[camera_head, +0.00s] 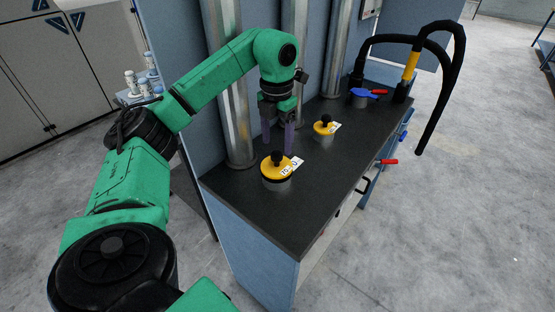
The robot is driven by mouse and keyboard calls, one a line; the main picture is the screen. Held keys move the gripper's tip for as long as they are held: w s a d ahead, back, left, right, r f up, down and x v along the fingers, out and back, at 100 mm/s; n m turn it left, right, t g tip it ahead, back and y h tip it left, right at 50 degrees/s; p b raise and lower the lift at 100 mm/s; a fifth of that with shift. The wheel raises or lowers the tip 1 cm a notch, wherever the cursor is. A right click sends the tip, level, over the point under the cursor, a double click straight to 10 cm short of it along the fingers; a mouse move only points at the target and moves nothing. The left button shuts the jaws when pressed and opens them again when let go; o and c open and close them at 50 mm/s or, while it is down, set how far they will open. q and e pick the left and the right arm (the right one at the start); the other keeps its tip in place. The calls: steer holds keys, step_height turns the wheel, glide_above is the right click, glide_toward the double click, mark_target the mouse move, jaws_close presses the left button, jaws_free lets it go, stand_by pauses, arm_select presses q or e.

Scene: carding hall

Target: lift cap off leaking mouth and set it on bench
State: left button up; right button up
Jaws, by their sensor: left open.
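Two yellow caps with black knobs sit on short grey mouths in the dark bench top (232,196). The near cap (268,172) has a white tag with dark marks, too small to read. The far cap (319,129) also has a white tag. I cannot tell from this view which mouth leaks. My left gripper (278,138) is open and empty, its purple-grey fingers pointing down above the bench, just behind the near cap and apart from it. My right gripper is not in view.
Several vertical metal pipes (233,100) stand along the bench's back. Another red handle (388,162) juts from the front side. The bench top's near end is clear.

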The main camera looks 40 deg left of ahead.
mark_target(277, 153)
arm_select(q)
steer(key=f, duration=0.5)
steer(key=shift+s, duration=0.2)
steer(key=shift+w, duration=0.1)
jaws_close()
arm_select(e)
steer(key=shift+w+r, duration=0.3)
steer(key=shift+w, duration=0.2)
arm_select(q)
step_height(277, 153, up, 8)
steer(key=shift+r+p, duration=0.1)
steer(key=shift+p, duration=0.3)
step_height(277, 153, up, 12)
steer(key=p, duration=0.7)
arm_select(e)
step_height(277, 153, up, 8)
